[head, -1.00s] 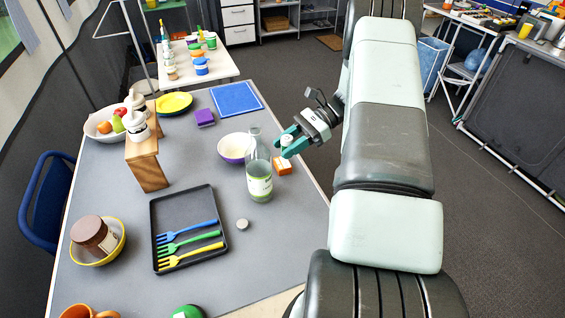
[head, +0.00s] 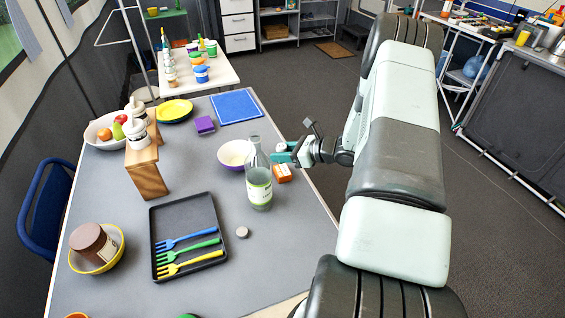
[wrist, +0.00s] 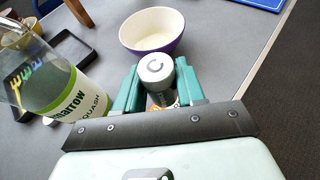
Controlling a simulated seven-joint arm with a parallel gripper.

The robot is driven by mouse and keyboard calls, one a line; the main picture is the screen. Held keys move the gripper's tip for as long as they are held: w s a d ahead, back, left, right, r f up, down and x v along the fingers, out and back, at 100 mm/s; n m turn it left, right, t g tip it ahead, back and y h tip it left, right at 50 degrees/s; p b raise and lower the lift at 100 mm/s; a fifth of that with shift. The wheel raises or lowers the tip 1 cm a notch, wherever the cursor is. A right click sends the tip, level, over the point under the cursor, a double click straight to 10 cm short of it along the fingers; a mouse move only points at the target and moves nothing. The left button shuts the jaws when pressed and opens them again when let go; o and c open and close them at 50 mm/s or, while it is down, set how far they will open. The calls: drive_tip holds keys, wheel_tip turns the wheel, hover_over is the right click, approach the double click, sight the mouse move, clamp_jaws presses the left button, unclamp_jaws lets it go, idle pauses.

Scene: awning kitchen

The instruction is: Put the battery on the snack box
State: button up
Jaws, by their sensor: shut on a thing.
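The battery (wrist: 157,72) is a grey cylinder with a pale top marked with a C. It stands upright between the teal fingers of my gripper (wrist: 158,88), which is shut on it. In the head view the fingers (head: 283,153) hold it right over the orange and white snack box (head: 282,173), near the table's right edge. Only the battery's pale top shows there. The fingers hide its lower end, so I cannot tell whether it touches the box. In the wrist view, a small orange patch of the box shows below the battery.
A clear bottle with a green label (head: 259,188) stands close to the left of the box. A purple and white bowl (head: 234,155) is just behind. A black tray with forks (head: 168,212) and a grey disc (head: 242,232) lie further left. The front right tabletop is clear.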

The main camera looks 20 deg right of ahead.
drive_tip(key=shift+f, duration=1.9)
drive_tip(key=shift+f, duration=0.15)
drive_tip(key=o, duration=1.1)
drive_tip(key=v, duration=1.2)
drive_tip(key=shift+r, duration=0.25)
